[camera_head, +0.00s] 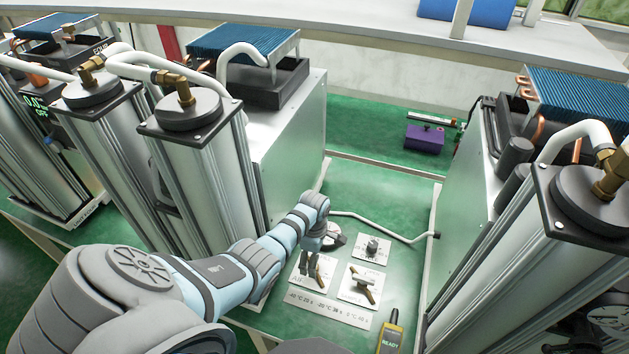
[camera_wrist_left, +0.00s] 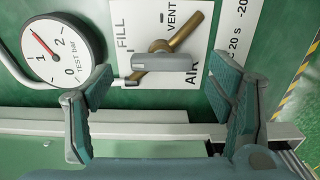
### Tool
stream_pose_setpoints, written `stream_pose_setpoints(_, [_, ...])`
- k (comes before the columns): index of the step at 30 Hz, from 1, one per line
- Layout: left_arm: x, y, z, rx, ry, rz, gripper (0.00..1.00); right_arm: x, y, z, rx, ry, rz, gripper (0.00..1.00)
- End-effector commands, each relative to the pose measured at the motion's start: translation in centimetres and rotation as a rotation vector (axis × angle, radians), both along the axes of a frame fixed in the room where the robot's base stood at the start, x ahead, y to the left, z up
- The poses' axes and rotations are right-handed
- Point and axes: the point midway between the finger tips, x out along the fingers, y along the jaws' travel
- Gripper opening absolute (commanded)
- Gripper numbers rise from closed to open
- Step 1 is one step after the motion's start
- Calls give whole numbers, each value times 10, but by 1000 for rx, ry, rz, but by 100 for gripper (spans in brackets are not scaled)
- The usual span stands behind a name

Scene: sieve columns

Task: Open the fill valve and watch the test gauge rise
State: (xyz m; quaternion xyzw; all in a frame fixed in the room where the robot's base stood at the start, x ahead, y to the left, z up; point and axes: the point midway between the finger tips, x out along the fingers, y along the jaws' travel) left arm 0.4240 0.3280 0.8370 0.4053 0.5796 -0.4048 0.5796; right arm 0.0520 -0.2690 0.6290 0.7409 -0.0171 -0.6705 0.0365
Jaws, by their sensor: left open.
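The valve plate (camera_wrist_left: 140,28) is white and reads FILL, VENT and AIR. It carries a brass valve body (camera_wrist_left: 180,35) with a grey lever handle (camera_wrist_left: 165,62). The test gauge (camera_wrist_left: 62,50) is round and white, beside the plate, its red needle slanting to the upper left; I cannot read an exact value. My left gripper (camera_wrist_left: 162,98) is open and empty, its fingers apart on either side of the lever in the picture, not closed on it. In the head view, the left gripper (camera_head: 312,243) hangs over the valve plate (camera_head: 302,278), partly hiding the gauge (camera_head: 333,236).
A second plate (camera_head: 360,287) with a brass valve and a knob plate (camera_head: 371,249) stand to the right. A yellow handheld device (camera_head: 391,333) reads READY. Tall cylinder columns (camera_head: 205,180) flank the left side. A purple box (camera_head: 425,138) sits behind on the green floor.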

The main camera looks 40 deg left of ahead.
Motion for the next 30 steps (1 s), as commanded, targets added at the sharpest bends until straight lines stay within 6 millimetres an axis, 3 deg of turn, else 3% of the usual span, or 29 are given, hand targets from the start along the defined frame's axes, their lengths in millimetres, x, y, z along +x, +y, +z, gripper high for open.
stream_pose_setpoints(6, [1, 1, 60, 3, -4, -1, 75, 0, 0, 0, 0, 0, 0, 40])
stream_pose_setpoints(12, [1, 0, 96, 0, -1, 0, 75, 0, 1, 0, 1, 0, 0, 40])
stream_pose_setpoints(30, [-1, -1, 97, -2, 7, 1, 75, 0, 1, 0, 1, 0, 0, 40])
